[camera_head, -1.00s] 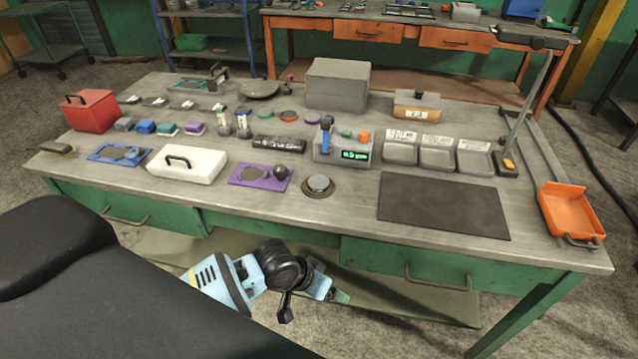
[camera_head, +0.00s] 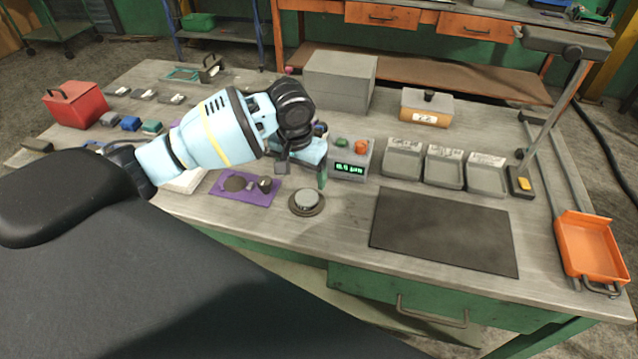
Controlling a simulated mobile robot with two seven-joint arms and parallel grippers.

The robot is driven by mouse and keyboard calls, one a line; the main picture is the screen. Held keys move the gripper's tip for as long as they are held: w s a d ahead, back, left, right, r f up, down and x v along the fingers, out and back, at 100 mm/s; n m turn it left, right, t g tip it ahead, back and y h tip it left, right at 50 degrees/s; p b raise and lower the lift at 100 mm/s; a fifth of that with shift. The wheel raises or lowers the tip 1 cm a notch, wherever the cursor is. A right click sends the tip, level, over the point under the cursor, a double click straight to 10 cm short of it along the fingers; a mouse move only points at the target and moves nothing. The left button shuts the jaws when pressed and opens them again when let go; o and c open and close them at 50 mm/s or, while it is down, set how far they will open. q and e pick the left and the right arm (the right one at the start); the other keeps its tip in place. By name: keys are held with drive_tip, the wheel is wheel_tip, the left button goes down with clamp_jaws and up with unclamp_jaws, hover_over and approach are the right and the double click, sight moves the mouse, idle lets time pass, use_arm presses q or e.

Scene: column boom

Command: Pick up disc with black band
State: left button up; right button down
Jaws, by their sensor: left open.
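My left gripper (camera_head: 302,173) is open and empty above the workbench, pointing down just behind a grey round disc (camera_head: 307,200). The disc rests on a wider, dark round base; I cannot tell whether the dark rim is a band on the disc itself. The gripper appears apart from the disc. Discs with coloured rims that lay in the middle of the bench are hidden behind my left arm. My right gripper is out of view.
A grey device with a green display (camera_head: 350,168) stands right beside the gripper. A purple plate (camera_head: 236,194) with a knob lies to the left. A dark mat (camera_head: 443,231) lies to the right, below several grey trays (camera_head: 445,167). An orange tray (camera_head: 588,248) sits at the right edge.

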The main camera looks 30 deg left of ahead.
sight(307, 197)
use_arm(q)
drive_tip(key=shift+w, duration=0.2)
drive_tip(key=shift+s, duration=0.15)
drive_tip(key=shift+s+f, duration=0.15)
drive_tip(key=shift+f, duration=0.95)
drive_tip(key=shift+w+f, duration=0.15)
drive_tip(key=shift+w, duration=0.1)
drive_tip(key=shift+f, duration=0.3)
drive_tip(key=shift+w+d+f+b, duration=0.1)
drive_tip(key=shift+w+f+b, duration=0.05)
drive_tip(key=shift+f, duration=0.95)
drive_tip(key=shift+w+d+f+b, duration=0.1)
drive_tip(key=shift+f+b, duration=0.05)
drive_tip(key=shift+f, duration=0.95)
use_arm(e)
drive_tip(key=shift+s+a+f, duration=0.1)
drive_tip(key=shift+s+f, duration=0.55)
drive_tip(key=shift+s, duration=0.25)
use_arm(q)
drive_tip(key=shift+c, duration=0.5)
